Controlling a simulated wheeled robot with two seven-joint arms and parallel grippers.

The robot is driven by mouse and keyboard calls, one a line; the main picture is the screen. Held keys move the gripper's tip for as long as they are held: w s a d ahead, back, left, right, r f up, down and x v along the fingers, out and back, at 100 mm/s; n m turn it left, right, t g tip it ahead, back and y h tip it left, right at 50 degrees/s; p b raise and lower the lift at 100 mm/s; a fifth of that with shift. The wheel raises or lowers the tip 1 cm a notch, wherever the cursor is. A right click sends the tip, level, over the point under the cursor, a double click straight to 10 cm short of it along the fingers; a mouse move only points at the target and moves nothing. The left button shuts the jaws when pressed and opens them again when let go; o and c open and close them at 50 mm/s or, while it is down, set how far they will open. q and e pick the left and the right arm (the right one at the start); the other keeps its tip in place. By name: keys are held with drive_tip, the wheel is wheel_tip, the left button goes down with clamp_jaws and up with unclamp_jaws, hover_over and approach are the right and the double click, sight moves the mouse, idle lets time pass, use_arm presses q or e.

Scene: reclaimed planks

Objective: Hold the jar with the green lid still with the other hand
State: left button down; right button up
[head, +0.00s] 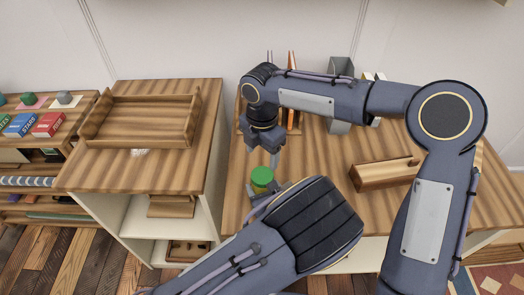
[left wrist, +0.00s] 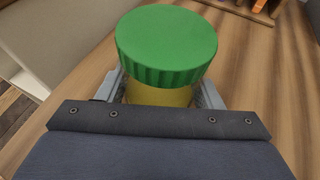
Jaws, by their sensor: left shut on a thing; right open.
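The jar with the green lid (head: 262,178) stands upright on the wooden worktop (head: 330,165), near its left front. It also fills the top of the left wrist view (left wrist: 166,45), with its yellowish body (left wrist: 160,95) below the ribbed lid. My left gripper (left wrist: 163,90) is shut on the jar's body, one finger on each side, below the lid. In the head view my left forearm hides part of the jar's lower body. My right gripper (head: 263,158) is open and points down, just above and beside the green lid. I cannot tell whether it touches the lid.
A wooden tray (head: 140,140) sits on the lower cabinet at left. A wooden box (head: 384,174) lies right on the worktop. A grey upright holder (head: 340,72) stands at the back. The worktop between the jar and the wooden box is clear.

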sight(262, 174)
drive_tip(key=shift+f, duration=4)
drive_tip(key=c, duration=0.8)
drive_tip(key=m, duration=1.6)
drive_tip(key=shift+m, duration=0.4)
drive_tip(key=m, duration=0.5)
drive_tip(key=o, duration=1.2)
drive_tip(key=shift+c, duration=0.2)
